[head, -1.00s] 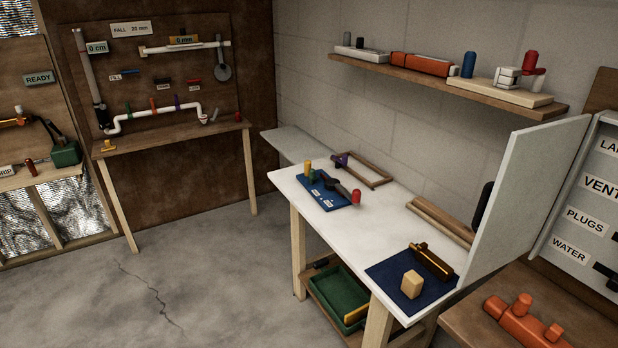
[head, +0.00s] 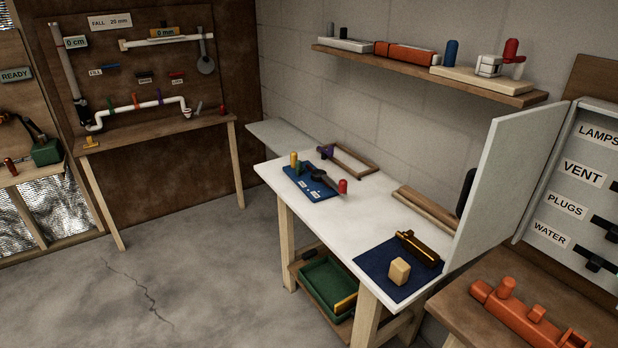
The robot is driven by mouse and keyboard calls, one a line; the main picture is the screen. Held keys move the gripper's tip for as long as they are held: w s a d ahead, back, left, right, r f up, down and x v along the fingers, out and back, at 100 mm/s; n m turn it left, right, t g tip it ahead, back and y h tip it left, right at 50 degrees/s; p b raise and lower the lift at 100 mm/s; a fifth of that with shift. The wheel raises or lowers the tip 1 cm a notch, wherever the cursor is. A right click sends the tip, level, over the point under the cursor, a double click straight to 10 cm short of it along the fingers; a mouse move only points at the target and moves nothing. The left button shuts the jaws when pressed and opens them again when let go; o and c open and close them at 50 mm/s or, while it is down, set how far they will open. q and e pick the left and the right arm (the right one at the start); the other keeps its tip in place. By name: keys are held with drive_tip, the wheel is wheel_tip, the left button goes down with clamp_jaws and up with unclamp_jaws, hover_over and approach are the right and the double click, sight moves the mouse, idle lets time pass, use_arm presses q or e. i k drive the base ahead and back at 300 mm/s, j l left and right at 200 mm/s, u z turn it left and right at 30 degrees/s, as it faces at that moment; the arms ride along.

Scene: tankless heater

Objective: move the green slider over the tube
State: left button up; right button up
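A small green piece (head: 111,112) sits on the low white bent tube (head: 123,109) on the brown upright board at the left back. Orange (head: 135,101) and purple (head: 158,97) pieces sit farther right along the same tube. They are too small to tell whether they go around it. A black-sleeved upright white tube (head: 67,65) stands at the board's left. On the white bench, a blue plate (head: 318,191) carries a small green part (head: 299,169) beside a yellow post. I cannot tell which green part is the slider. Neither of my grippers is in view.
The white bench (head: 365,218) also holds a wooden frame, a dark blue mat (head: 377,272) with a wooden block and a brass cylinder. A grey open door (head: 505,180) stands at its right end. The concrete floor (head: 190,270) before the benches is clear.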

sight(299, 167)
drive_tip(key=i+j+z, duration=0.15)
drive_tip(key=i, duration=0.3)
drive_tip(key=i+j+z, duration=0.15)
drive_tip(key=i, duration=0.25)
drive_tip(key=i+j+z, duration=0.15)
drive_tip(key=i, duration=0.25)
